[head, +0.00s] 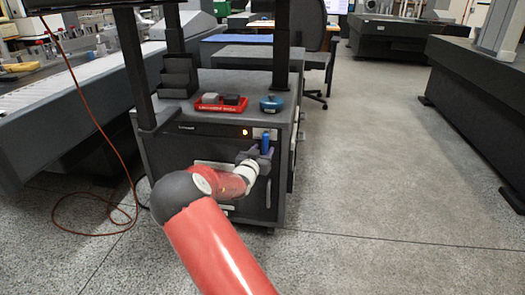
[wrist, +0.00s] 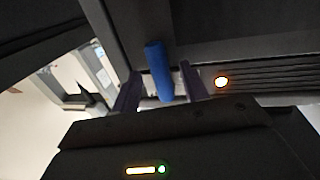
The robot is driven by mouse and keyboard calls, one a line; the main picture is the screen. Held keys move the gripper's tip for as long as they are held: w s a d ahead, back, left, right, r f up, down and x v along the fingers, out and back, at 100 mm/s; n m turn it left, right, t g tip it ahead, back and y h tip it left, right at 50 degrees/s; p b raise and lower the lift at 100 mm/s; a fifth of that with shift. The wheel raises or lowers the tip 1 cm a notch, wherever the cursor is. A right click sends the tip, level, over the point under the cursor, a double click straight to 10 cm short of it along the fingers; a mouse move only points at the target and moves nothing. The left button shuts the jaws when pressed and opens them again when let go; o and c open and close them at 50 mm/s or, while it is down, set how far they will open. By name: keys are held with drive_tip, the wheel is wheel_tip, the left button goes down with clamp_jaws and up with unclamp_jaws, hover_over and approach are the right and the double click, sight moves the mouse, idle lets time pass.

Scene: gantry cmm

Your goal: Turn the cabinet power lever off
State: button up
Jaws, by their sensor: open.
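The cabinet (head: 205,130) is dark grey, with a blue power lever (head: 265,143) at the upper right of its front. The blue lever also shows in the wrist view (wrist: 158,70), between the two fingers of my gripper (wrist: 160,85). The fingers stand apart on either side of it, with a visible gap at least on the right. In the head view my gripper (head: 252,157) is at the cabinet front, at the lever. An orange-lit indicator (head: 245,132) glows left of the lever; it also shows in the wrist view (wrist: 222,82).
A red tray (head: 220,107) with dark and grey pieces and a blue round object (head: 270,103) sit on the cabinet top. A red cable (head: 100,125) hangs to the floor at left. The floor at right is clear up to a dark granite table (head: 480,90).

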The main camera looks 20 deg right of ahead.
drive_tip(key=shift+w+d, duration=0.35)
drive_tip(key=shift+d, duration=0.05)
drive_tip(key=shift+c, duration=0.2)
clamp_jaws()
